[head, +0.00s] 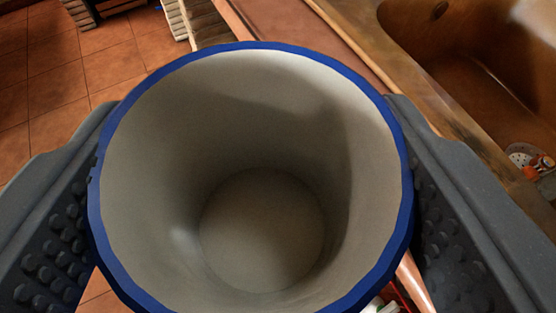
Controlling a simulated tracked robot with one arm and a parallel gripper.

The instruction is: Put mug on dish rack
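A mug (262,230) with a white inside and a blue rim fills the middle of the head view. I look down into it and it is empty. My gripper (250,205) has one grey studded finger on each side of the mug, and both press close against its outer wall. The gripper is shut on the mug and holds it up in front of the counter edge. The mug's outer side and handle are hidden. No dish rack can be made out with certainty; a small bit of red and white things (392,298) shows below the mug, mostly hidden.
A brown sink basin (470,65) is set in the counter at the upper right, with a drain-like round piece (525,158) in it. The wooden counter edge (300,30) runs diagonally. Tiled floor (60,75) lies at the left, with brick bases at the top.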

